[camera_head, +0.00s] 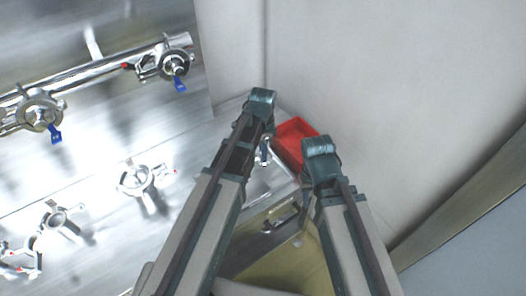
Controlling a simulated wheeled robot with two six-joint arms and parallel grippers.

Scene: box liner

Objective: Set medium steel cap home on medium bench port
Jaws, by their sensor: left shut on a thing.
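Several steel ports with clamps stand on the bright steel bench at the left. The nearest to my arms is a larger port (138,180). A smaller port (58,218) stands further left, perhaps the medium one. My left gripper (265,152) is mostly hidden by its own arm, beside the red tray. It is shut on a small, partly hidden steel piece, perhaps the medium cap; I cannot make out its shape. My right gripper (298,212) is low beside its arm, above the yellowish container; its jaws are too small and dark to read.
A red tray (296,128) sits between my arms near the pale wall. A steel pipe (85,78) with blue-handled clamps crosses the upper left. Another small clamp (25,258) is at the lower left edge. A yellowish container (262,252) lies below. Bench space between ports and arms is clear.

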